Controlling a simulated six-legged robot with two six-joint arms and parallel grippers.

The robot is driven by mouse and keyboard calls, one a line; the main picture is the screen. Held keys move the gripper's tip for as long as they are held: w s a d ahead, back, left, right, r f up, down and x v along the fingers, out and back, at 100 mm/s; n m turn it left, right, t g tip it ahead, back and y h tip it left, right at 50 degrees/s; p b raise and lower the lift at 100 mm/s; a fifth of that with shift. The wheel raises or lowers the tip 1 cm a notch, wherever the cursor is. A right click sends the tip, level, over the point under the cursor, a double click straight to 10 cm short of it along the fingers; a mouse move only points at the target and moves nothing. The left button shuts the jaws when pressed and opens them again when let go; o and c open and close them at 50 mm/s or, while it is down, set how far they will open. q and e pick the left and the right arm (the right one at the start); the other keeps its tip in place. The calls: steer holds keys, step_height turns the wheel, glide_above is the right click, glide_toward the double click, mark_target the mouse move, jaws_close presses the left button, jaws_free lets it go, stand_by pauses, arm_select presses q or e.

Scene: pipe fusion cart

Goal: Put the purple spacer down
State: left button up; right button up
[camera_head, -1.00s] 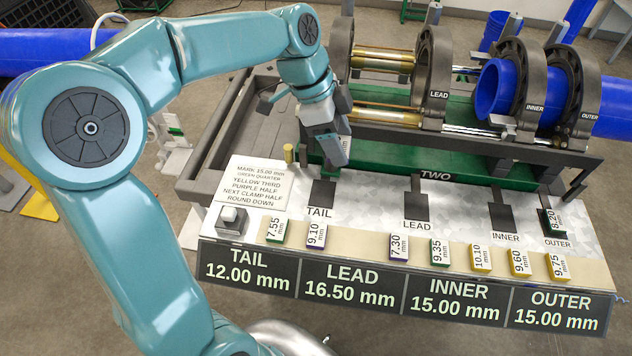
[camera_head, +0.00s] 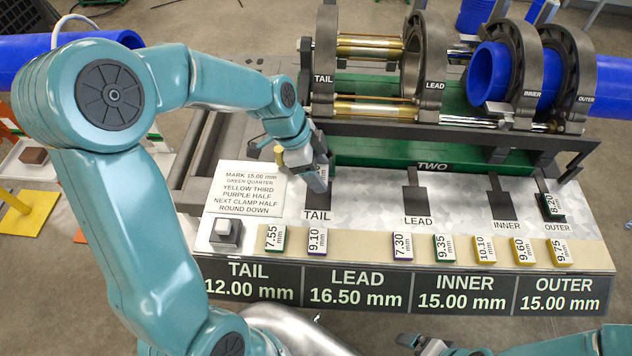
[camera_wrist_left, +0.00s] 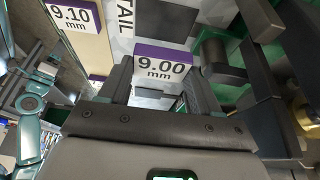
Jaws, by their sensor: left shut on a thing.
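My left gripper (camera_head: 318,184) is over the upper end of the TAIL slot (camera_head: 318,200) on the cart's panel. It is shut on a purple spacer marked 9.00 mm, which shows clearly between the fingers in the left wrist view (camera_wrist_left: 162,66). In the head view the gripper mostly hides this spacer. I cannot tell whether it touches the panel. Part of my right gripper (camera_head: 412,342) shows at the bottom edge; its fingers are unclear.
Purple-edged spacers 9.10 (camera_head: 317,242) and 7.30 (camera_head: 402,246) stand with several green and yellow ones on the tan strip. A green 8.20 spacer (camera_head: 551,207) sits at OUTER. The LEAD (camera_head: 417,201) and INNER (camera_head: 502,205) slots are empty. Clamps and rods stand behind.

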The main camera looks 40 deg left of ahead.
mark_target(323, 195)
arm_select(q)
steer(key=shift+s+d+f, duration=0.1)
steer(key=shift+d+f, duration=0.05)
steer(key=shift+f, duration=0.75)
step_height(323, 195, down, 4)
steer(key=shift+f, duration=0.2)
steer(key=shift+f, duration=0.1)
steer(key=o, duration=0.8)
steer(key=shift+c, duration=0.2)
